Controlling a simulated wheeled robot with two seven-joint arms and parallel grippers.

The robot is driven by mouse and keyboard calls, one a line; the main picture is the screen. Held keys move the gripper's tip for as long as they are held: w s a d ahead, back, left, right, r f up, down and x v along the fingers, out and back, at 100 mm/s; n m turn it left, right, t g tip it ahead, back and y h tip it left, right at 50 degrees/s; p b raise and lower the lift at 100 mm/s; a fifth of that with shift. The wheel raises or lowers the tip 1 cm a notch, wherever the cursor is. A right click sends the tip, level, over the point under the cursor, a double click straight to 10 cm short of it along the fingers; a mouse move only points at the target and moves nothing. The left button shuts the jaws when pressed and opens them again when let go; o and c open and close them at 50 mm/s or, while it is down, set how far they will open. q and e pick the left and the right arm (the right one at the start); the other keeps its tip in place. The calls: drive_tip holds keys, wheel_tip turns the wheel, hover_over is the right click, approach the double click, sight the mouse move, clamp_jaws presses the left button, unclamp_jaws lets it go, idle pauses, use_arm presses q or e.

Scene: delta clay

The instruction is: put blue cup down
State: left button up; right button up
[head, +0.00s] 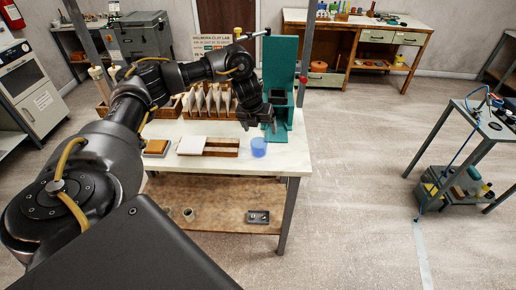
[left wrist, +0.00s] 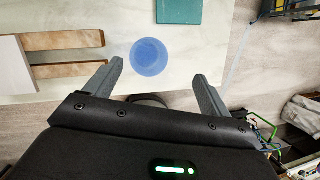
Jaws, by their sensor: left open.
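The blue cup (head: 259,147) stands upright on the white tabletop (head: 284,158), close to its front edge. In the left wrist view the blue cup (left wrist: 149,57) shows from above, beyond the fingertips and nearer the left finger. My left gripper (head: 270,126) is open and empty, just above and behind the cup in the head view. In the left wrist view its two fingers (left wrist: 158,70) are spread wide, with nothing held between them. My right gripper is in neither view.
A wooden tray with a white block (head: 192,146) lies left of the cup. A teal stand (head: 279,75) rises behind it, and a wooden rack with pale pieces (head: 208,103) stands at the back. The tabletop right of the cup is clear. A lower shelf (head: 218,218) holds small items.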

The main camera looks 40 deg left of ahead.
use_arm(q)
drive_tip(key=s+a+m, duration=0.1)
drive_tip(key=s, duration=0.1)
drive_tip(key=m+g+b, duration=0.1)
drive_tip(key=b, duration=0.1)
approach(260, 145)
drive_tip(key=f, duration=0.2)
drive_tip(key=s+d+f, duration=0.1)
drive_tip(key=shift+y, duration=0.3)
drive_tip(key=shift+d+f+p, duration=0.1)
drive_tip(key=shift+f+p, duration=0.2)
drive_tip(key=shift+p, duration=0.15)
drive_tip(key=x, duration=0.2)
drive_tip(key=p+x, duration=0.1)
drive_tip(key=shift+w+f, duration=0.45)
drive_tip(key=shift+f, duration=0.25)
